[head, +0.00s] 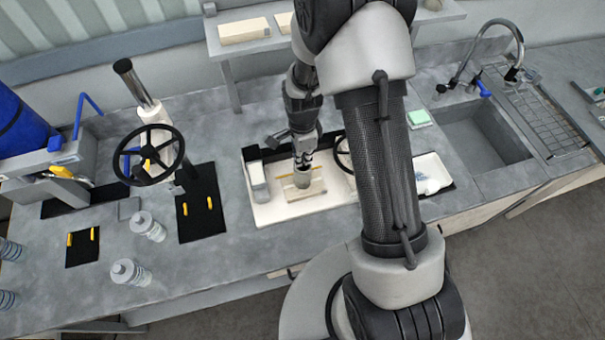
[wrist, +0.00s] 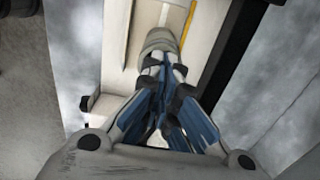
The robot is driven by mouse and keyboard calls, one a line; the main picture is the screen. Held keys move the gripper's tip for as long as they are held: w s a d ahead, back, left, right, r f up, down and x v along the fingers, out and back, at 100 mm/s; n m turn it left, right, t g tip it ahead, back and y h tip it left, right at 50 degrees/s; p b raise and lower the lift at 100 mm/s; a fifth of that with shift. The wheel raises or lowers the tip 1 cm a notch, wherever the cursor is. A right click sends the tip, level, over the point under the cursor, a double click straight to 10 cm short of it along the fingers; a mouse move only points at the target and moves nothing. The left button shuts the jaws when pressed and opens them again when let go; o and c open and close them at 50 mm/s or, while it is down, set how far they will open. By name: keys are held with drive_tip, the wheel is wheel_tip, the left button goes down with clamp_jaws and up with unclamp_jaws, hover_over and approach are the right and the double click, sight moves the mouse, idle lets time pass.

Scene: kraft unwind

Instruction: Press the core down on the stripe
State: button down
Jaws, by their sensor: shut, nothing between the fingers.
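The core (head: 303,181) is a short grey-beige cylinder standing on a pale strip in the white tray (head: 262,210). It also shows in the wrist view (wrist: 160,42), just beyond my fingertips. My gripper (head: 303,165) is shut, with its fingertips at the core's top; I cannot tell whether they touch it or sit inside its mouth. It also shows at close range in the wrist view (wrist: 162,68). A thin yellow stripe (wrist: 188,22) runs beside the core. The core and gripper hide part of the surface below.
A black bar (wrist: 235,50) runs along the tray's back. A pale block (head: 258,180) stands at the tray's left. A black handwheel (head: 148,155) and clear bottles (head: 147,226) stand further left. The sink (head: 485,135) is at right. The front counter is mostly clear.

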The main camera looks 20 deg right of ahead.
drive_tip(key=shift+f+b, duration=0.45)
drive_tip(key=shift+f, duration=0.1)
drive_tip(key=shift+s+f, duration=0.15)
idle(1.4)
drive_tip(key=shift+r+p, duration=2.1)
drive_tip(key=shift+r, duration=1.55)
